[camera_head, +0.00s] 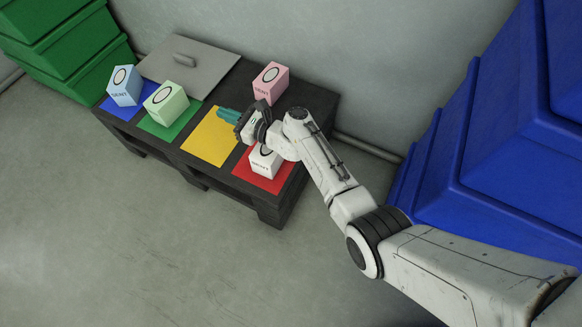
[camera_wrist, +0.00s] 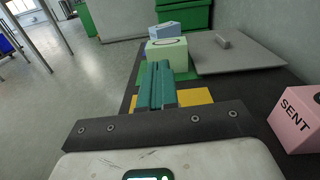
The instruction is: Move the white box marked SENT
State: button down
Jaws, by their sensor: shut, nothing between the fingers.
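The white box (camera_head: 264,164) stands on the red square (camera_head: 281,182) at the right end of the dark pallet table, partly hidden behind my wrist. Its marking is only partly readable in the head view. My gripper (camera_head: 222,114) is shut and empty, above the pallet near the yellow square (camera_head: 208,143), pointing left toward the green box (camera_head: 166,104). In the wrist view my teal fingers (camera_wrist: 158,85) lie together with nothing between them. The white box is not in the wrist view.
A pink box (camera_head: 270,82) stands at the back; SENT is readable on it in the wrist view (camera_wrist: 298,119). A blue box (camera_head: 124,86) is on the blue square. A grey plate (camera_head: 189,67) with a handle lies behind. Blue bins (camera_head: 480,150) rise at right. The yellow square is bare.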

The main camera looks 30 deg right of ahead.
jog(key=p, duration=0.1)
send_over(271, 153)
jog(key=s+d, duration=0.3)
jog(key=d, duration=0.2)
jog(key=shift+m, duration=0.3)
jog(key=f+b, duration=0.2)
jog(key=f, duration=0.1)
jog(key=f+b, duration=0.2)
jog(key=f, duration=0.2)
jog(key=f+b, duration=0.2)
jog(key=f, duration=0.1)
jog(key=shift+s+d+f+b, duration=0.2)
jog(key=shift+s+f+b, duration=0.05)
jog(key=shift+f+b, duration=0.1)
jog(key=shift+w+a+r, duration=0.3)
jog(key=shift+w, duration=0.1)
jog(key=shift+a, duration=0.1)
